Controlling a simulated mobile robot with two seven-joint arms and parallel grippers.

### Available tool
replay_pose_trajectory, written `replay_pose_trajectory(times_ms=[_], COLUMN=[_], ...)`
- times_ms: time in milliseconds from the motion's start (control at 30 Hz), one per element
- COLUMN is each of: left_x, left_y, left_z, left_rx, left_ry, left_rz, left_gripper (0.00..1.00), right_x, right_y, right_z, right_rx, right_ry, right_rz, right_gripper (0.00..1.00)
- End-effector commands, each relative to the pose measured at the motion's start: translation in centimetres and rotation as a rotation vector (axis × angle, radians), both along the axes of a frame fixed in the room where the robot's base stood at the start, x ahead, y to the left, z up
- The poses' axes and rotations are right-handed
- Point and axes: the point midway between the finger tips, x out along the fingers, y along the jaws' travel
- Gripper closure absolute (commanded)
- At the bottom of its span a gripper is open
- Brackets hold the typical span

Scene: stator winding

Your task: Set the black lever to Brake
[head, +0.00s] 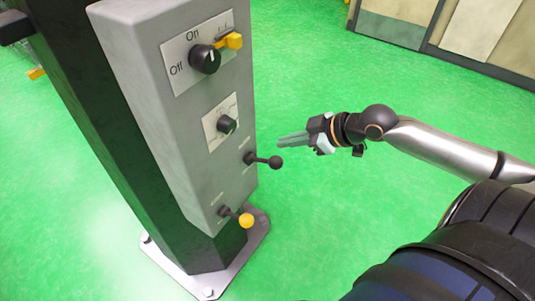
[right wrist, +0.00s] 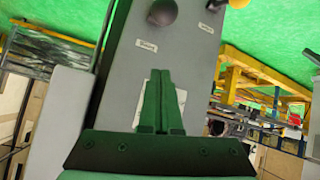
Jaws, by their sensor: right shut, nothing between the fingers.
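The black lever (head: 275,162) has a ball knob and sticks out from the lower right part of the grey control box (head: 160,100) in the head view. Its knob also shows at the top of the right wrist view (right wrist: 163,12). Small labels sit above and below it, too small to read. My right gripper (head: 281,140) is shut and empty, with its fingers pointing left toward the box. It appears just above the black knob in the head view, apart from it. In the right wrist view its fingertips (right wrist: 163,72) lie in front of the box face. My left gripper is not in view.
A yellow-knobbed lever (head: 246,220) sits below the black one. Above are a small black dial (head: 227,125), an On/Off switch (head: 205,59) and a yellow handle (head: 230,41). The box is on a dark post with a bolted base plate (head: 215,283). Green floor to the right is clear.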

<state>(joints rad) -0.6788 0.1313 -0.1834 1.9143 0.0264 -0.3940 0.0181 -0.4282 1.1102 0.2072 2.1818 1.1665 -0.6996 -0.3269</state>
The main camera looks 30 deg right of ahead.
Motion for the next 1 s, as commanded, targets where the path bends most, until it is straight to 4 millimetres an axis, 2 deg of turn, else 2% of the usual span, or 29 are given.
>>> replay_pose_trajectory(times_ms=[533,1000], left_x=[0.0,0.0], left_y=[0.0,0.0], left_z=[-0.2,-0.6], left_rx=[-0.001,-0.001], left_ry=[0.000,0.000], left_rz=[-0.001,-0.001], left_gripper=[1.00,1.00], right_x=[0.6,4.1], right_y=[0.2,2.3], right_z=[-0.5,-3.5], right_rx=[0.003,0.007], right_ry=[-0.002,-0.002], right_rz=[-0.002,-0.004], right_gripper=[1.00,1.00])
